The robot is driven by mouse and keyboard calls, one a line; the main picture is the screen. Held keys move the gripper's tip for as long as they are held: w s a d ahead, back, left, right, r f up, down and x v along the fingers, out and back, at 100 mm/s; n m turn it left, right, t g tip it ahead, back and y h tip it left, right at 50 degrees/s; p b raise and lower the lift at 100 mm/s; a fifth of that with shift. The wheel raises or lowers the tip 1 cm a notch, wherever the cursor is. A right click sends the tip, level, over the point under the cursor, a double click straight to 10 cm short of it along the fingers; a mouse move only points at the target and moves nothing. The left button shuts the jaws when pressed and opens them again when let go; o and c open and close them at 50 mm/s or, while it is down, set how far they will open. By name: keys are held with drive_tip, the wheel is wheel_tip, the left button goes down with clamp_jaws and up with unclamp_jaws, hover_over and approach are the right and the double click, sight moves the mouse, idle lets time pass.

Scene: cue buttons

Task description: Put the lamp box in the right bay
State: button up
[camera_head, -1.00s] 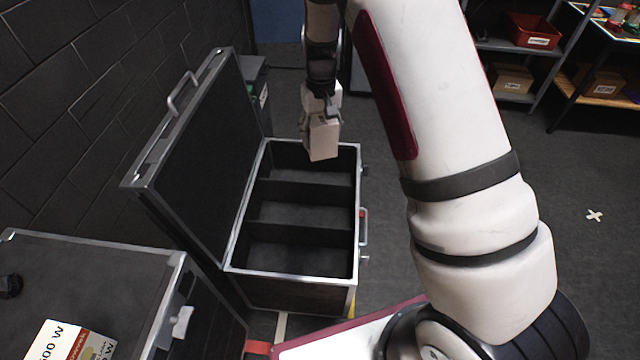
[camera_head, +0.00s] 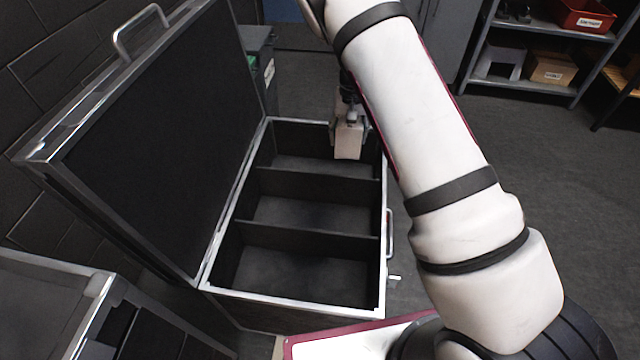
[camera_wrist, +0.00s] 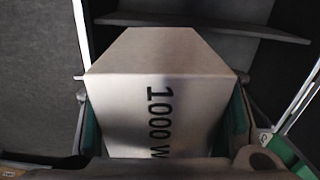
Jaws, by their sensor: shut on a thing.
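The lamp box is a pale carton (camera_head: 348,142) in the head view, at the far end of the open case. In the wrist view the lamp box (camera_wrist: 160,95) fills the middle and reads "1000 W". My gripper (camera_head: 349,122) is shut on it from above; its fingers also flank the box in the wrist view (camera_wrist: 165,135). The open case (camera_head: 212,262) has three dark bays in a row, divided by two partitions. The box hangs over the far bay (camera_head: 300,160), near its right end. I cannot tell whether it touches the case.
The case lid (camera_head: 150,130) stands open on the left. A second case (camera_head: 50,300) stands at the lower left. Shelves with a red bin (camera_head: 584,17) and a carton (camera_head: 551,68) are at the upper right. The middle bay (camera_head: 300,214) and near bay (camera_head: 300,275) look empty.

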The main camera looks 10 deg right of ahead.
drive_tip(key=shift+m, duration=0.4)
drive_tip(key=w+f+b, duration=0.1)
drive_tip(key=f+b, duration=0.3)
drive_tip(key=f, duration=0.3)
drive_tip(key=w+f+b, duration=0.2)
drive_tip(key=f+b, duration=0.2)
drive_tip(key=f, duration=0.4)
drive_tip(key=w+a+f+b, duration=0.1)
drive_tip(key=f+b, duration=0.3)
drive_tip(key=f, duration=0.4)
drive_tip(key=shift+w+f, duration=0.2)
drive_tip(key=shift+w, duration=0.5)
drive_tip(key=shift+f, duration=0.15)
drive_tip(key=o, duration=1.2)
